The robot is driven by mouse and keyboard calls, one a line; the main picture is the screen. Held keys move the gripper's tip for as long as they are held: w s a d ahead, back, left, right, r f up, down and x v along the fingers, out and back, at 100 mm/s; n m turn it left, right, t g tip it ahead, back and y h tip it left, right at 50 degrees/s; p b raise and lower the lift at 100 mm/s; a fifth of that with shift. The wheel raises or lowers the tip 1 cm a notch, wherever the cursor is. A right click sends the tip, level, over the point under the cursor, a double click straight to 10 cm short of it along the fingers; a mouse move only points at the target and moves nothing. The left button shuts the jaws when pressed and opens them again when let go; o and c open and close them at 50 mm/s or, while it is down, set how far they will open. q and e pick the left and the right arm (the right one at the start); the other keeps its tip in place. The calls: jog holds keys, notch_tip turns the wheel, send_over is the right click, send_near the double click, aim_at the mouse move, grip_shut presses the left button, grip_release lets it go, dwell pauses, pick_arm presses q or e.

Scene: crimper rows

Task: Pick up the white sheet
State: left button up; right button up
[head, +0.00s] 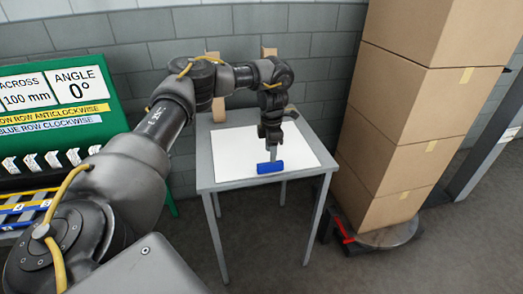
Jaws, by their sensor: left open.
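The white sheet (232,150) lies flat on a small grey table (225,185). My left gripper (272,152) points down over the front right part of the sheet and is open. A blue block-like piece (270,168) shows right at its fingertips, near the sheet's front edge. I cannot tell whether the fingers touch the piece or the sheet. My left wrist and forearm hide part of the sheet and the table's back. My right gripper is not in view.
A tall stack of cardboard boxes (405,130) stands close to the table's right. A green board (98,130) with signs, including "ANGLE 0°", stands at left. A wooden post (218,108) is at the table's back left. A grey block wall (120,50) is behind.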

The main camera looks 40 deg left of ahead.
aim_at(270, 164)
pick_arm(q)
jog(key=shift+w+f, duration=0.1)
jog(key=shift+f, duration=0.85)
jog(key=shift+f+p, duration=0.3)
jog(key=shift+p, duration=0.1)
jog(key=f, duration=0.2)
jog(key=f+p, duration=0.1)
jog(key=shift+a+f, duration=0.2)
jog(key=shift+f, duration=0.6)
grip_shut()
